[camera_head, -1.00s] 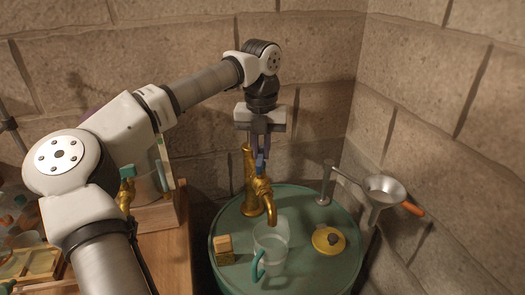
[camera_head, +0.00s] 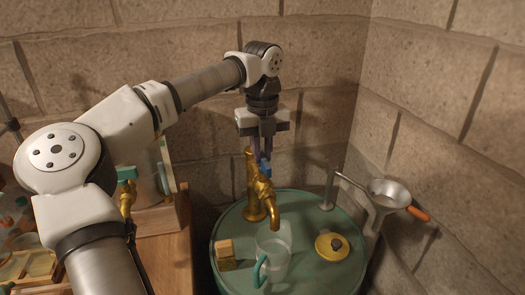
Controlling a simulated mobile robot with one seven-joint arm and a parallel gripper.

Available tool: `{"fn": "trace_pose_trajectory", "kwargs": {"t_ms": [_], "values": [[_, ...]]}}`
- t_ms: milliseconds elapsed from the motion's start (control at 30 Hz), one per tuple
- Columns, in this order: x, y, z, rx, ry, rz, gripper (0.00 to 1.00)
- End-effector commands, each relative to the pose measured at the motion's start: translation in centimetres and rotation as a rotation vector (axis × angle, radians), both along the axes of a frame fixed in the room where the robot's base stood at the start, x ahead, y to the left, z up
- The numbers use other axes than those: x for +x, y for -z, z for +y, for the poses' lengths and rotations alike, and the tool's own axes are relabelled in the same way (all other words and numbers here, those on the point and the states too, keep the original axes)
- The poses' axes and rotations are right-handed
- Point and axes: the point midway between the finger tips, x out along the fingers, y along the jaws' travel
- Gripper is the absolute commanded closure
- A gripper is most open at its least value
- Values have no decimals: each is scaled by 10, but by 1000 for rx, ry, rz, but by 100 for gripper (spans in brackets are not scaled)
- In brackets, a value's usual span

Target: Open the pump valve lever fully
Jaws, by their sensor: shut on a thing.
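The brass pump spout (camera_head: 263,191) stands over the round green table, with its blue valve lever (camera_head: 266,170) on top. Only a small part of the lever shows below my fingers. My gripper (camera_head: 266,160) points straight down from above and is shut on the blue lever. The fingers hide the lever's upper part, and its exact angle is hard to tell.
A clear jug (camera_head: 271,246) with a teal handle stands under the spout on the green table (camera_head: 308,262). A wooden block (camera_head: 225,254), a yellow lid (camera_head: 331,245) and a metal funnel (camera_head: 387,192) with an orange handle are nearby. Stone walls close the corner.

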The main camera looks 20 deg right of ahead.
Motion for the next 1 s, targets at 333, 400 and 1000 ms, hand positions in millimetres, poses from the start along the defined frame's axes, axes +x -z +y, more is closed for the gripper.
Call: {"fn": "trace_pose_trajectory", "kwargs": {"t_ms": [333, 400, 1000], "values": [[0, 0, 1, 1, -2, 0, 71], [0, 0, 1, 0, -2, 0, 66], [1, -53, 0, 0, -2, -4, 66]]}}
